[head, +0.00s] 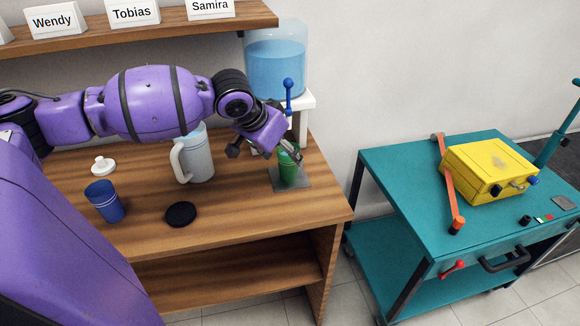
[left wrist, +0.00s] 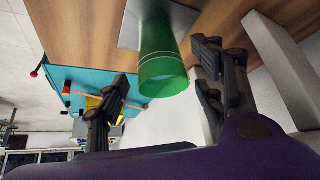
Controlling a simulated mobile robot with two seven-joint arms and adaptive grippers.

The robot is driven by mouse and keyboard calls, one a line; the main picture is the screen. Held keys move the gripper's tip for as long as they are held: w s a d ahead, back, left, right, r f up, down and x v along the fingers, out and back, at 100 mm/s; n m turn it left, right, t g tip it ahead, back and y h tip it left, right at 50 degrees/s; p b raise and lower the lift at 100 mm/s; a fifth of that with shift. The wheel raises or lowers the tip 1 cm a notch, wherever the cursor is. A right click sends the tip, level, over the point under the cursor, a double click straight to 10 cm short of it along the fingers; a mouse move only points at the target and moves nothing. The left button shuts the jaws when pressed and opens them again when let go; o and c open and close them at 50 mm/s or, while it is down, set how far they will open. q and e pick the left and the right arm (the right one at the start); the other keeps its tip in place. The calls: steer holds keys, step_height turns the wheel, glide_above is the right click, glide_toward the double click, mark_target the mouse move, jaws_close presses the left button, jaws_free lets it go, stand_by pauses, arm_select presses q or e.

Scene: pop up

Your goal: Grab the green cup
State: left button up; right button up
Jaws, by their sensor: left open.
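The green cup (head: 288,168) stands upright on a grey square plate (head: 303,184) at the right end of the wooden table, below the water dispenser. My left gripper (head: 272,153) is at the cup's upper part, partly covering it in the head view. In the left wrist view the green cup (left wrist: 163,62) appears between the two dark fingers of my left gripper (left wrist: 165,75), nearer the right one. The fingers are apart and are not closed on it. My right gripper is not in view.
The water dispenser (head: 276,70) with a blue lever stands behind the cup. A white pitcher (head: 199,160), a blue cup (head: 104,201) and a black disc (head: 181,214) are to the left. A teal cart (head: 395,175) with a yellow box (head: 489,170) stands to the right.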

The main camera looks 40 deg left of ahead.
arm_select(q)
steer(key=shift+x, duration=0.95)
steer(key=c, duration=1.3)
steer(key=shift+c, duration=0.2)
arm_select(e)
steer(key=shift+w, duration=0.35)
arm_select(q)
steer(key=shift+r, duration=0.1)
